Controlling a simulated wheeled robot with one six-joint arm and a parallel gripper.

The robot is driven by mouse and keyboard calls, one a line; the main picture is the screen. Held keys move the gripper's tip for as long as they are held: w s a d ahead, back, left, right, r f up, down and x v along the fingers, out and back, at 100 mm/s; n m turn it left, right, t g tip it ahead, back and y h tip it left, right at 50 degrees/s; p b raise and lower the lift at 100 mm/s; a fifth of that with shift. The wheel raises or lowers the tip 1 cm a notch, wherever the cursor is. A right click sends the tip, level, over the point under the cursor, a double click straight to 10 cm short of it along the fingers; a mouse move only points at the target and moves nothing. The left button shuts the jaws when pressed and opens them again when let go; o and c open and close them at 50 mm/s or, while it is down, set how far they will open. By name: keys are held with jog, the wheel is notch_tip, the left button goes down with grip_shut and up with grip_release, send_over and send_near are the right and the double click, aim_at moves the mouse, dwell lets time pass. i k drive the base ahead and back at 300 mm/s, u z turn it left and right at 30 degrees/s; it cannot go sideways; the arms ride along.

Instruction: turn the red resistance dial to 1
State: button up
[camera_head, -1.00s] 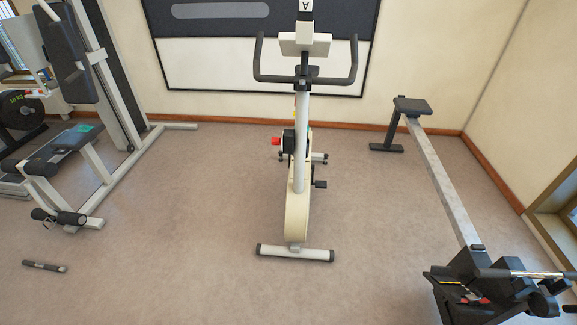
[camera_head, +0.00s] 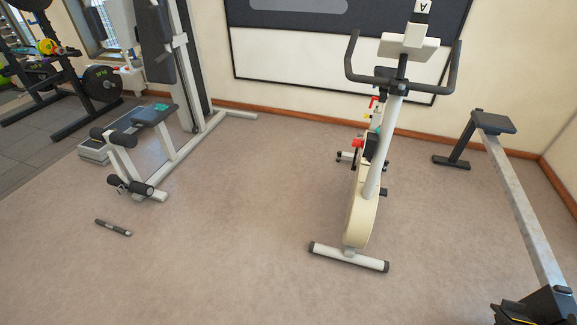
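A cream and grey exercise bike (camera_head: 361,215) stands upright right of centre, its front foot bar toward me. A small red knob (camera_head: 357,144) sticks out to the left from a black part on the bike's body; it looks like the resistance dial, but its marks are too small to read. A second red piece (camera_head: 374,101) shows higher up, behind the bike's post. My gripper is not in view.
A rowing machine (camera_head: 520,200) lies to the right, cut off by the frame edge. A weight bench (camera_head: 155,150) stands at the left. A short dark bar (camera_head: 113,227) lies on the floor. The floor between bench and bike is clear.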

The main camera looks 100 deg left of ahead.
aim_at(356, 142)
jog(key=u, duration=2.35)
jog(key=i, duration=0.35)
jog(key=u, duration=0.15)
jog(key=k, duration=0.4)
jog(key=u, duration=0.8)
jog(key=i, duration=1.2)
jog(key=z, duration=0.55)
jog(key=k, duration=0.45)
jog(key=z, duration=0.6)
jog(key=i, duration=0.3)
jog(key=u, duration=0.05)
